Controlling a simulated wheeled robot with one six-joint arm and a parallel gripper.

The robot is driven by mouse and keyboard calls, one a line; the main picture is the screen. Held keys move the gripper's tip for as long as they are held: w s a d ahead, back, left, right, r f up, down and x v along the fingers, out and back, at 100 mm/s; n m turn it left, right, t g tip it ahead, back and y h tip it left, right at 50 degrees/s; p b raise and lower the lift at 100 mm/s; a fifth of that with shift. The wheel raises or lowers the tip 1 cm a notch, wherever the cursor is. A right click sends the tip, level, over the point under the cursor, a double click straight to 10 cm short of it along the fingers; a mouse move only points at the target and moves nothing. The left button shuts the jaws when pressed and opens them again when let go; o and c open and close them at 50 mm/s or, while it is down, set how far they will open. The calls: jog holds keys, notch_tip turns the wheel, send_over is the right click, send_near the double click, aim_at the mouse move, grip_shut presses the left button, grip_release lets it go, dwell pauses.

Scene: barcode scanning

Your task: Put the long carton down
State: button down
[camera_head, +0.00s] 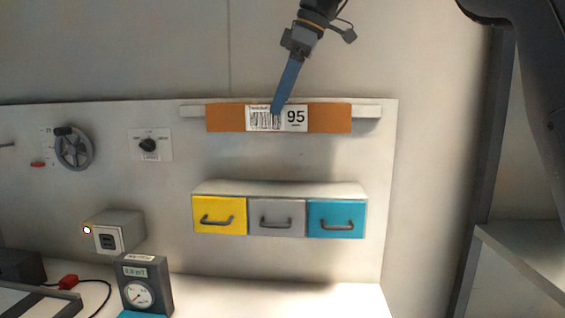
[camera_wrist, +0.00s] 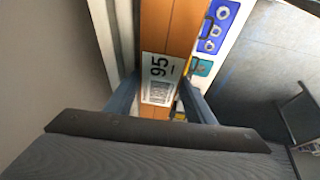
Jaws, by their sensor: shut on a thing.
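The long carton (camera_head: 225,117) is orange-brown with a white label that carries a barcode and the number 95. In the head view it lies level along the narrow wall shelf (camera_head: 368,112), label facing out. My gripper (camera_head: 276,108) reaches down from above, its blue fingers at the label, covering part of the barcode's right edge. In the wrist view the carton (camera_wrist: 155,122) lies between the two blue fingers, and my gripper (camera_wrist: 160,100) is shut on it. Whether the carton's underside rests on the shelf is hard to tell.
Below the shelf are a yellow drawer (camera_head: 219,212), a grey drawer (camera_head: 276,215) and a teal drawer (camera_head: 336,217) with handles. A handwheel (camera_head: 74,147) and a rotary knob (camera_head: 148,145) are on the panel at left. A gauge box (camera_head: 145,285) stands on the bench at lower left.

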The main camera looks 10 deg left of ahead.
aim_at(303, 109)
notch_tip(303, 109, down, 13)
jog(key=shift+f+p, duration=0.2)
jog(key=shift+p, duration=0.85)
jog(key=c, duration=0.8)
grip_release()
jog(key=shift+d+f, duration=0.1)
jog(key=b+v, duration=0.2)
jog(key=v, duration=1)
